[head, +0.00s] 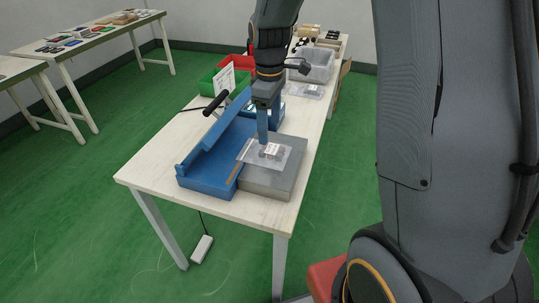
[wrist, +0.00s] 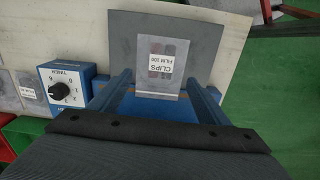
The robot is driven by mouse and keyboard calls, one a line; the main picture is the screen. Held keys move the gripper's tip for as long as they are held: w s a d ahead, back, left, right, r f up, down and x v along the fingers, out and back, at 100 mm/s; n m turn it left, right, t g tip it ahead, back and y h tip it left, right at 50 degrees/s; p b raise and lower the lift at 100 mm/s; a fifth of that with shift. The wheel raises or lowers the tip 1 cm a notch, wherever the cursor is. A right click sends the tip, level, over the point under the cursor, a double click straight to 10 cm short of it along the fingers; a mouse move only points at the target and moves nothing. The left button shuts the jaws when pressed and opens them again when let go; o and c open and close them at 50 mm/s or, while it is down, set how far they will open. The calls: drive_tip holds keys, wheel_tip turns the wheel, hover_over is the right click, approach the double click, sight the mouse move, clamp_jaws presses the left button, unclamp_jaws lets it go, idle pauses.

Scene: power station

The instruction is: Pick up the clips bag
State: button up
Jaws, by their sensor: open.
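The clips bag is a clear flat pouch (head: 284,156) with a white label, lying on a grey metal block (head: 277,185) beside the blue sealer. In the wrist view the bag (wrist: 158,62) shows its label, reading CLIPS, and dark contents. My gripper (head: 263,140) points down at the bag in the head view. In the wrist view its two blue fingers (wrist: 158,88) are spread, one on each side of the bag's lower part, with nothing clamped. I cannot tell whether the fingertips touch the block.
The blue sealer (head: 208,177) with its black-handled raised lever stands just left of the block. Its timer dial box (wrist: 66,88) shows in the wrist view. Green and red bins (head: 207,82) and a grey bin (head: 316,66) stand farther back on the table.

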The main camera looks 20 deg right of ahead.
sight(270, 148)
drive_tip(key=shift+w+f, duration=0.15)
drive_tip(key=shift+f, duration=0.25)
drive_tip(key=shift+s+f+p, duration=0.15)
drive_tip(key=shift+f+p, duration=0.45)
drive_tip(key=shift+f, duration=1.2)
drive_tip(key=shift+s+f+p, duration=0.15)
drive_tip(key=shift+f+p, duration=0.4)
drive_tip(key=shift+f, duration=1.2)
